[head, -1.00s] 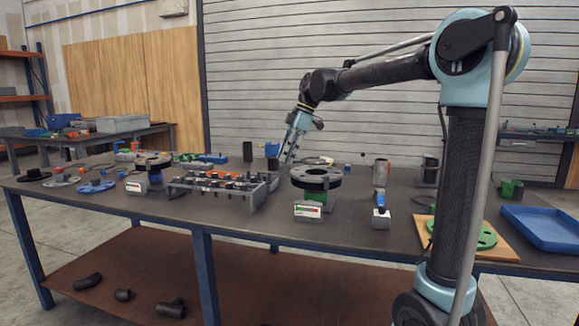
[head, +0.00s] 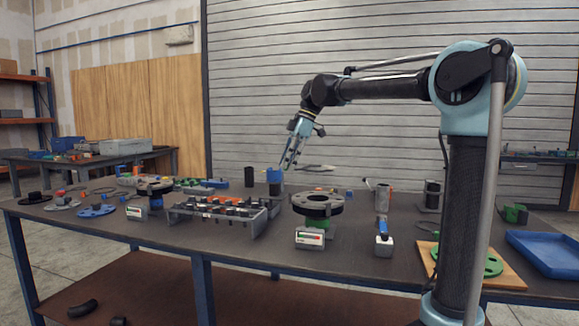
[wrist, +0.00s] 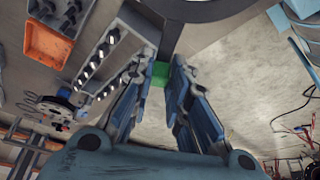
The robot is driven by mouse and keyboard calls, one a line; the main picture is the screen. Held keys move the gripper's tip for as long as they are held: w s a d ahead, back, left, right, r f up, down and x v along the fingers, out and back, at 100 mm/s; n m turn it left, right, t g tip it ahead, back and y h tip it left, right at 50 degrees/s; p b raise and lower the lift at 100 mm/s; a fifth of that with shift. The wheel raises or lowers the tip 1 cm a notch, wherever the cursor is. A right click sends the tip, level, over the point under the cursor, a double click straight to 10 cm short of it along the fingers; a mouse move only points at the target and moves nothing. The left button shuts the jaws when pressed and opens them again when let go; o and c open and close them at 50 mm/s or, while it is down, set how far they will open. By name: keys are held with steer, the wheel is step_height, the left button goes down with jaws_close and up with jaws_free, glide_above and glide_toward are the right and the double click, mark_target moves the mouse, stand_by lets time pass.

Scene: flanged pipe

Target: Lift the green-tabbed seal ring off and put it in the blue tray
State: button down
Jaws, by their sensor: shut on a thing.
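My gripper (head: 290,165) is in the air above the far side of the bench, left of and above the dark flanged pipe (head: 318,202). In the wrist view, my gripper (wrist: 158,80) is shut on the green tab (wrist: 160,72). The dark seal ring (wrist: 195,10) curves across the top edge of that view, partly cut off. In the head view the seal ring (head: 315,167) is a thin grey shape, roughly level, right of my fingertips and clear above the flange. The blue tray (head: 548,255) lies at the bench's right end and looks empty.
A grey rack (head: 222,218) of dark parts stands left of the flange. A small gauge box (head: 310,238) and a blue-topped block (head: 383,242) stand in front. A green disc (head: 490,262) lies on a wooden board near the tray. Grey cylinders (head: 382,199) stand at the back right.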

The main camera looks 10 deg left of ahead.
steer(key=shift+r, duration=2.25)
steer(key=shift+f, duration=0.1)
steer(key=shift+f, duration=2.45)
step_height(320, 180, down, 10)
steer(key=shift+r, duration=0.2)
steer(key=shift+f, duration=0.2)
steer(key=c, duration=1.5)
jaws_free()
steer(key=shift+c, duration=0.2)
